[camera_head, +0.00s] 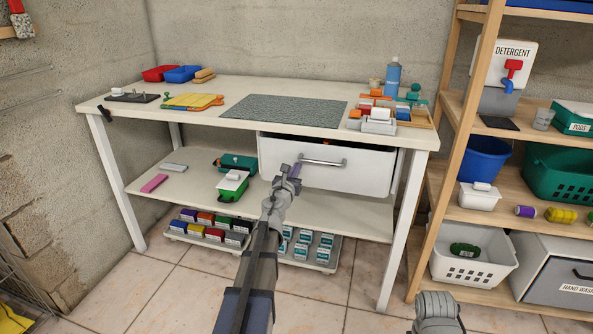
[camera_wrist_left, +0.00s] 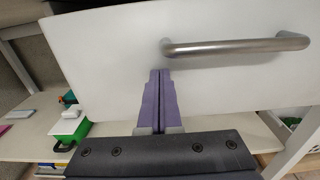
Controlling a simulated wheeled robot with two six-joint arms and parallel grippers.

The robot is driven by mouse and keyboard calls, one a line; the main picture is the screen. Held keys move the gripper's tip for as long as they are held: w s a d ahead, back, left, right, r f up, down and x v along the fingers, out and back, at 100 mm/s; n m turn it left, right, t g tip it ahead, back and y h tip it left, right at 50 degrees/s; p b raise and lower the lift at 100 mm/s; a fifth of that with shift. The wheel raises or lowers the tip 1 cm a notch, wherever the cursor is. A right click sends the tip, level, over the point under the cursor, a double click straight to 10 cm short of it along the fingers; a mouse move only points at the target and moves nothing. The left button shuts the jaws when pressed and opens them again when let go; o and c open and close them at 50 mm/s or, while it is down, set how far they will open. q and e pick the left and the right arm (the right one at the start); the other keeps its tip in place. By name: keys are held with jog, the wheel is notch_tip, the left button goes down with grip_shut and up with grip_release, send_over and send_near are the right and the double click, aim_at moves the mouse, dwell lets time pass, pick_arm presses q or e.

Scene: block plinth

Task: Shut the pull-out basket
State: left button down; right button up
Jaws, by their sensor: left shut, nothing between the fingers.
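The white pull-out basket (camera_head: 325,176) hangs under the tabletop of the workbench. A dark gap shows along its top edge, so it stands a little out. Its front has a grey bar handle (camera_head: 322,161); in the left wrist view the front (camera_wrist_left: 110,60) fills most of the picture, with the handle (camera_wrist_left: 235,46) at upper right. My left gripper (camera_head: 295,171) is shut and empty. Its purple fingertips (camera_wrist_left: 160,73) point at the front, below and left of the handle. I cannot tell whether they touch it.
The bench top (camera_head: 233,93) holds a grey mat, coloured trays and a blue bottle (camera_head: 392,78). The lower shelf (camera_head: 190,185) holds a green-and-white box (camera_head: 232,185). A wooden rack (camera_head: 455,140) stands close at the right.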

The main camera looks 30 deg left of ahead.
pick_arm(q)
jog(key=x, duration=0.5)
jog(key=shift+w+a, duration=0.1)
pick_arm(e)
jog(key=shift+r, duration=0.1)
pick_arm(q)
jog(key=v, duration=1.4)
jog(key=shift+s+d, duration=0.2)
jog(key=shift+s, duration=0.1)
pick_arm(e)
jog(key=shift+s+a, duration=0.55)
jog(key=shift+a, duration=0.3)
pick_arm(q)
jog(key=shift+d, duration=0.1)
